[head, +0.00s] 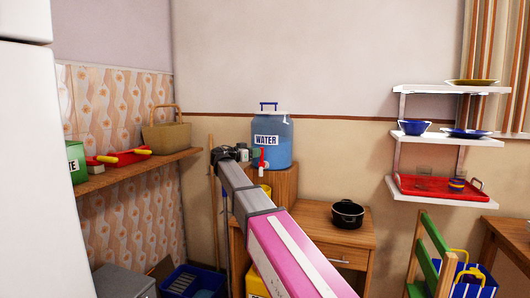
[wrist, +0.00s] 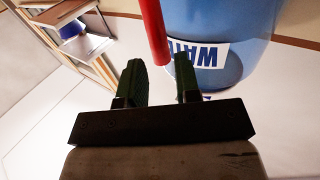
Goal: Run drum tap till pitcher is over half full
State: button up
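My gripper (head: 230,153) is just left of the tap in the head view. In the wrist view, the drum (wrist: 235,25) fills the upper right, and my gripper (wrist: 160,78) has two dark green fingers apart. The end of a red bar (wrist: 153,25), apparently the tap's, shows at the gap between the fingertips; contact is unclear.
A black pot (head: 347,213) stands on the wooden cabinet (head: 350,242) to the right. Wall shelves (head: 440,142) hold dishes and a red tray. A basket (head: 167,136) sits on the left shelf. A green chair (head: 432,255) is at the lower right.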

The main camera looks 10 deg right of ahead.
jog(key=shift+x, duration=3.15)
grip_shut()
